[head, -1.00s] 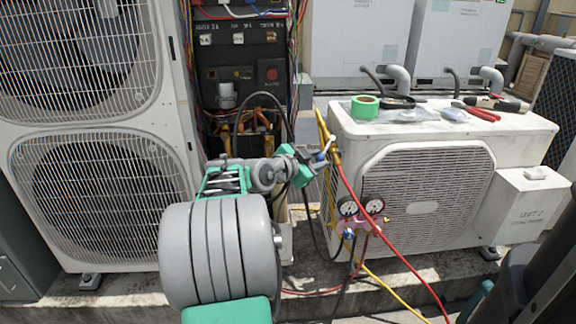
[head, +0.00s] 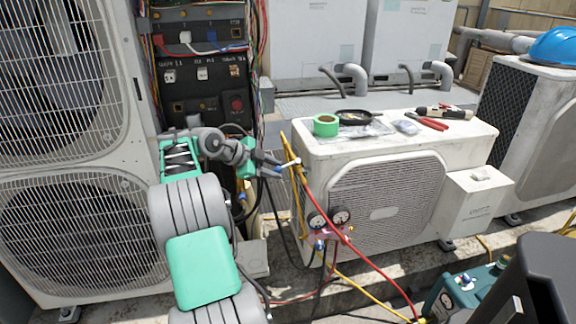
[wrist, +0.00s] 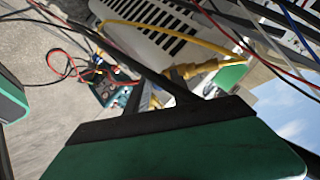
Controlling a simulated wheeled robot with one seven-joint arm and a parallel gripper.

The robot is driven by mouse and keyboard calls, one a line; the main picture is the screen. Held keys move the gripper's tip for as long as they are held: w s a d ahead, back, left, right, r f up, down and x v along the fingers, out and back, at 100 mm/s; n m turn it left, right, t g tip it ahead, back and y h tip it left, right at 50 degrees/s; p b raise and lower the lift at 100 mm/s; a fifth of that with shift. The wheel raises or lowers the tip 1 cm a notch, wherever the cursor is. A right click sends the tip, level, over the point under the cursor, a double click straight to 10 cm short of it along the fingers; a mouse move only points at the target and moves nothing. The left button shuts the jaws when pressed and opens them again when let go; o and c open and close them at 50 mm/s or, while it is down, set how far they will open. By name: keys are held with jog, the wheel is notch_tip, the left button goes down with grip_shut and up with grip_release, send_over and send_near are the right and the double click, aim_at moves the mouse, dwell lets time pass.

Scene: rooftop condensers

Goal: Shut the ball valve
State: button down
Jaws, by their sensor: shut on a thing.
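My gripper (head: 276,165) is at the upper left corner of the small white condenser, shut on the ball valve's handle. The handle (head: 289,164) shows as a small white and blue lever lying nearly level, across the yellow hose (head: 284,140). The valve body is too small and too covered by the gripper to make out. In the wrist view a yellow hose fitting (wrist: 197,69) shows just past my dark gripper parts; the lever and fingertips are hidden there.
The small condenser (head: 385,190) carries green tape (head: 326,125) and red-handled pliers (head: 428,123). A gauge manifold (head: 329,217) hangs at its left front, with red, yellow and black hoses below. An open wiring panel (head: 203,85) stands behind my arm. A teal machine (head: 465,288) sits at lower right.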

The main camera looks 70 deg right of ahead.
jog(key=shift+w+d+r, duration=0.1)
jog(key=shift+r, duration=0.1)
jog(key=c, duration=1.1)
grip_release()
jog(key=shift+f, duration=0.15)
jog(key=p+v, duration=0.2)
jog(key=v, duration=0.5)
jog(key=shift+a+r, duration=0.25)
jog(key=shift+r, duration=0.05)
